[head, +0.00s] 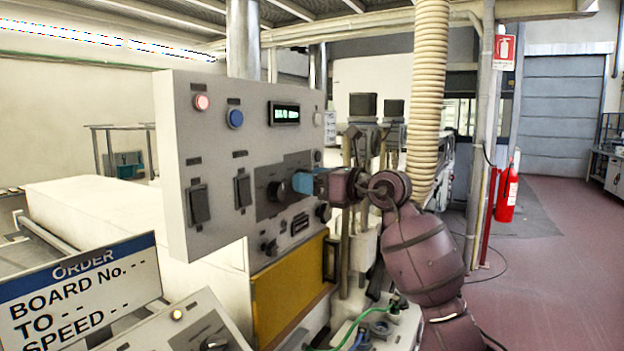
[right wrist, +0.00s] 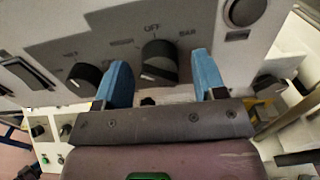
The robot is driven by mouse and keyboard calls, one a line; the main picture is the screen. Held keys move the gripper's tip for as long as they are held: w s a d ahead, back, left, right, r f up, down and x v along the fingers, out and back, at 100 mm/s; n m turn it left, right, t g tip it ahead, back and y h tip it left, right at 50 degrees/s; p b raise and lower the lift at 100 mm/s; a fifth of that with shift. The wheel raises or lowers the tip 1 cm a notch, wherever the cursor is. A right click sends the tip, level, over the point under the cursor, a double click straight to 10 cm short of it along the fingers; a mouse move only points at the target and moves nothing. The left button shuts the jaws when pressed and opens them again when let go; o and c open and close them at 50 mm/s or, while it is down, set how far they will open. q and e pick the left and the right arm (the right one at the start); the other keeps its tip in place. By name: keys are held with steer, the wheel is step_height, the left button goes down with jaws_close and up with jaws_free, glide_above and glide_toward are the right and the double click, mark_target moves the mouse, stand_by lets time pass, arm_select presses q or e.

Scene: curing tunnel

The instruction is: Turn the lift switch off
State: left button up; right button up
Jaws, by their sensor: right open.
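A grey control panel (head: 222,140) carries several switches, and no label that I can read says lift. My right gripper (head: 303,183) has blue fingertips and is at the panel's lower right. In the right wrist view, my right gripper (right wrist: 161,80) is open, with a black rotary knob (right wrist: 159,58) between and just beyond its fingertips. "OFF" is printed above this knob and "BAR" to its right. I cannot tell whether the fingers touch it. A second black knob (right wrist: 85,77) sits to the left; it shows in the head view (head: 275,191). My left gripper is not in view.
Two dark rocker switches (head: 198,204) (head: 242,190), a red lamp (head: 201,103), a blue button (head: 235,118) and a green display (head: 284,114) are on the panel. A ribbed hose (head: 428,90) hangs right of it. An order board (head: 80,292) stands at lower left.

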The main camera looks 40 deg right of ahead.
steer(key=c, duration=0.9)
